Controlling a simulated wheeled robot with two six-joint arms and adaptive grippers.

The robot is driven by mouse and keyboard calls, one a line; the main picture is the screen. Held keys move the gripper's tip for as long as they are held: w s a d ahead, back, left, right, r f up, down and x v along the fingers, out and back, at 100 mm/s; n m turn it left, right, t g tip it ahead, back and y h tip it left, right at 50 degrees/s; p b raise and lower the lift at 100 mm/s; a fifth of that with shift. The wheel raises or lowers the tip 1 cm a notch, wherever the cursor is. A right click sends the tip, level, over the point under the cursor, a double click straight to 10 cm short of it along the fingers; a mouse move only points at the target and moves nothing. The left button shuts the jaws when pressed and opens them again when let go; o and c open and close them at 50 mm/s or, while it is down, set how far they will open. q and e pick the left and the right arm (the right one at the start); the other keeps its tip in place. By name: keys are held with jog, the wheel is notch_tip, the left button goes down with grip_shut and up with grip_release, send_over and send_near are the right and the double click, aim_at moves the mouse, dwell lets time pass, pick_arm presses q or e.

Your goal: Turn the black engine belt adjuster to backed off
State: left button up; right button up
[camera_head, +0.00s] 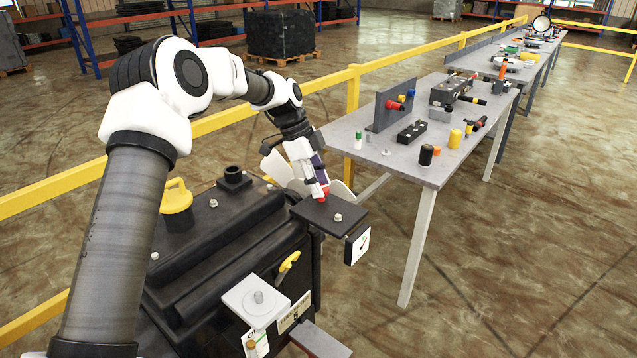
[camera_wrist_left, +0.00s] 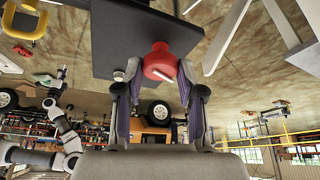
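The black engine (camera_head: 215,240) stands at the lower left in the head view. A flat black plate (camera_head: 325,213) on its right side carries a red knob (camera_head: 324,192) and a silver bolt (camera_head: 338,217). I cannot make out which part is labelled as the belt adjuster. My left gripper (camera_head: 318,190) comes down over the knob. In the left wrist view the red knob (camera_wrist_left: 160,62), with a white mark, sits between the tips of the left gripper (camera_wrist_left: 160,75), which look open with small gaps at both sides. A white arm, likely my right, shows small there; its gripper is unclear.
A yellow cap (camera_head: 177,199) and a yellow-handled dipstick (camera_head: 288,264) rise from the engine. A gauge (camera_head: 358,245) hangs at the plate's front corner. A grey table (camera_head: 400,160) with several parts stands to the right, and a yellow rail (camera_head: 230,117) runs behind.

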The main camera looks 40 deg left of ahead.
pick_arm(q)
jog(key=shift+s+f+n, duration=0.15)
jog(key=shift+f+n, duration=0.1)
jog(key=shift+n, duration=0.05)
